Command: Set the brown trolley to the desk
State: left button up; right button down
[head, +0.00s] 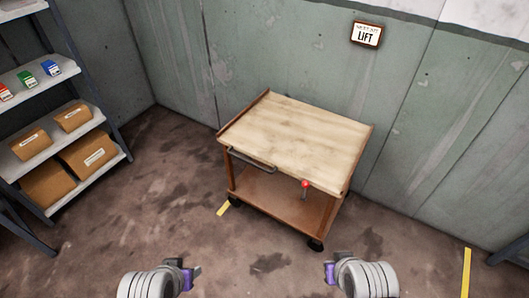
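The brown trolley (279,201) stands near the back wall in the middle of the head view, turned at an angle. It has a pale wooden top (300,132), a handle (251,161) on its near side, a lower shelf and dark wheels. A lever with a red knob (305,184) is at its near side. My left gripper (195,272) and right gripper (330,272) are low in the view, in front of the trolley and apart from it. I cannot tell how far their fingers are parted. No desk can be made out for certain.
A metal shelf unit (110,158) with cardboard boxes (88,154) and small coloured boxes stands at the left. A LIFT sign (367,34) hangs on the green wall. Yellow marks (466,272) lie on the floor. A dark leg (510,250) shows at the right edge. The floor before the trolley is clear.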

aim_at(290, 141)
jog(key=i+j+z, duration=0.1)
jog(key=i+z, duration=0.15)
jog(key=i, duration=0.25)
jog(key=i+j+z, duration=0.25)
jog(key=i, duration=0.25)
